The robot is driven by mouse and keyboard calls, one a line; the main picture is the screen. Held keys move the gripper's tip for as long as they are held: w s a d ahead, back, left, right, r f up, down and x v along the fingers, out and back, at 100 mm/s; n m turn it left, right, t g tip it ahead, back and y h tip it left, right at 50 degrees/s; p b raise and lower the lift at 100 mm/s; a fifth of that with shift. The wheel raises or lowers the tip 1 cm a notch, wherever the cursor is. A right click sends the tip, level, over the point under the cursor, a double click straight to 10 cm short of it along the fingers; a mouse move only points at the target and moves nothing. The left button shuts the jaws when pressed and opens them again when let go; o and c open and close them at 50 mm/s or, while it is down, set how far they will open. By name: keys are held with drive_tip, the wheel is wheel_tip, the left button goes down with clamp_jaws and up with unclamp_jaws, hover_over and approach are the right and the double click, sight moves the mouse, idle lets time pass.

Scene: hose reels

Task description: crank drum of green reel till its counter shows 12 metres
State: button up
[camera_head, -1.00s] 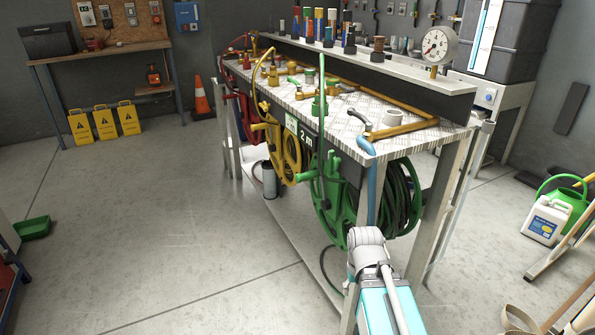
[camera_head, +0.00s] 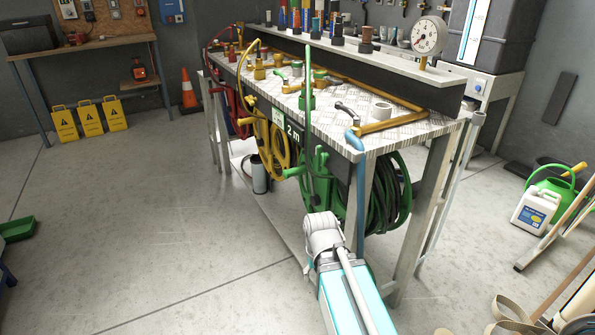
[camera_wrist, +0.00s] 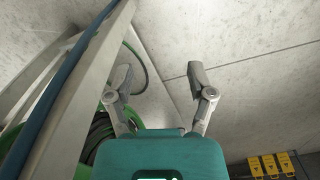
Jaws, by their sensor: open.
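The green reel (camera_head: 318,185) hangs under the front edge of the metal bench, with dark green hose (camera_head: 388,205) coiled behind its drum. A green crank grip (camera_head: 293,172) sticks out to the left of the drum. My gripper (camera_wrist: 161,80) is open and empty in the wrist view, over bare floor. Part of the green reel (camera_wrist: 92,145) shows left of it there. In the head view my arm's wrist covers the gripper and the drum's lower part.
A yellow reel (camera_head: 278,145) and a red reel (camera_head: 236,110) hang further along the bench (camera_head: 372,140). The floor to the left is open.

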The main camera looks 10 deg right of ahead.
drive_tip(key=w+m+h, duration=0.3)
drive_tip(key=w+h, duration=0.2)
drive_tip(key=w, duration=0.3)
drive_tip(key=m+t+h+b, duration=0.3)
drive_tip(key=m+t+h, duration=0.3)
drive_tip(key=m+h, duration=0.5)
approach(296, 170)
drive_tip(key=a+f+n+h, duration=0.1)
drive_tip(key=a+f, duration=0.1)
drive_tip(key=a, duration=0.2)
drive_tip(key=shift+w+d+r, duration=0.1)
drive_tip(key=shift+w+r, duration=0.05)
drive_tip(key=shift+w, duration=0.15)
drive_tip(key=shift+d, duration=0.1)
drive_tip(key=x, duration=1.3)
drive_tip(key=shift+d, duration=0.45)
